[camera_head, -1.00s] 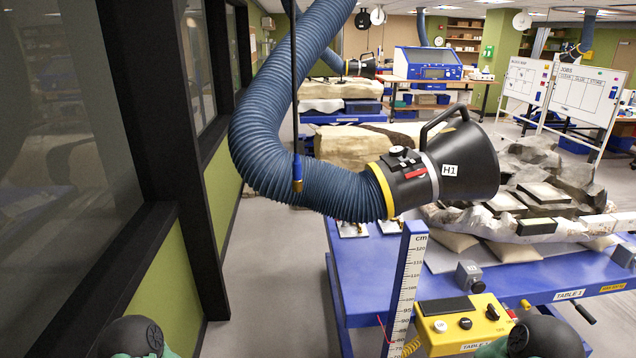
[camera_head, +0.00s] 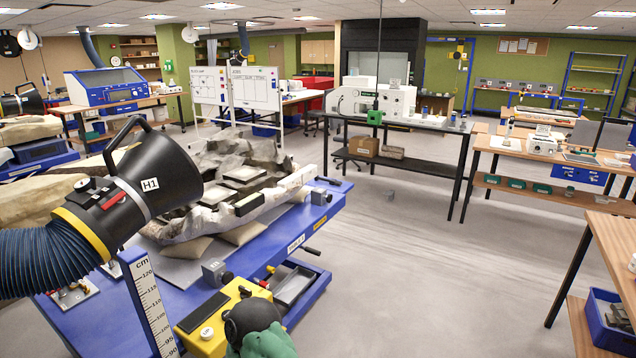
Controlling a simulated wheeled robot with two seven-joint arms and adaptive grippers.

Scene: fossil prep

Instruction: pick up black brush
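I cannot make out a black brush anywhere in the head view. A grey tray (camera_head: 296,284) at the near right end of the blue table (camera_head: 262,248) holds something too small and dark to tell. Neither of my grippers shows. Only a green and black part of my own arm is visible at the bottom edge, in front of the yellow control box.
A black extraction hood marked H1 (camera_head: 160,182) hangs at the left over the blue table. A rock block (camera_head: 215,180) rests on that table. A yellow control box (camera_head: 215,318) stands near me. Wooden benches (camera_head: 560,156) stand at the right.

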